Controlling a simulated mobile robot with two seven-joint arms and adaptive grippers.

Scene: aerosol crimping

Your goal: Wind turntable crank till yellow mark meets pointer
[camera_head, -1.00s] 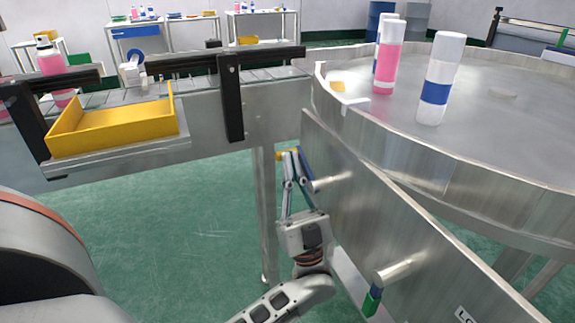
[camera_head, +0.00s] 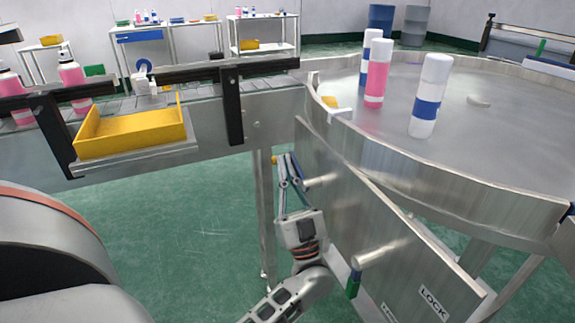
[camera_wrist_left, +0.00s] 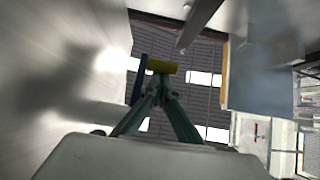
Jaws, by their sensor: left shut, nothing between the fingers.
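The round steel turntable (camera_head: 500,178) stands at the right with its rim towards me. A yellow mark (camera_head: 330,101) shows inside its left rim, beside a small white piece (camera_head: 343,113); I cannot tell whether that piece is the pointer. The crank's yellow handle (camera_head: 274,160) shows left of the steel panel. In the left wrist view the handle (camera_wrist_left: 161,66) lies across just beyond the fingertips, with a dark blue crank arm (camera_wrist_left: 138,82) beside it. My left gripper (camera_head: 286,158) is shut and empty at the handle; contact is unclear. My right gripper is out of view.
The steel panel (camera_head: 350,195) with two pegs and a LOCK label stands close right of my left gripper. A pink can (camera_head: 377,82) and a blue-banded can (camera_head: 429,100) stand on the turntable. A yellow tray (camera_head: 130,140) sits by the conveyor at left.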

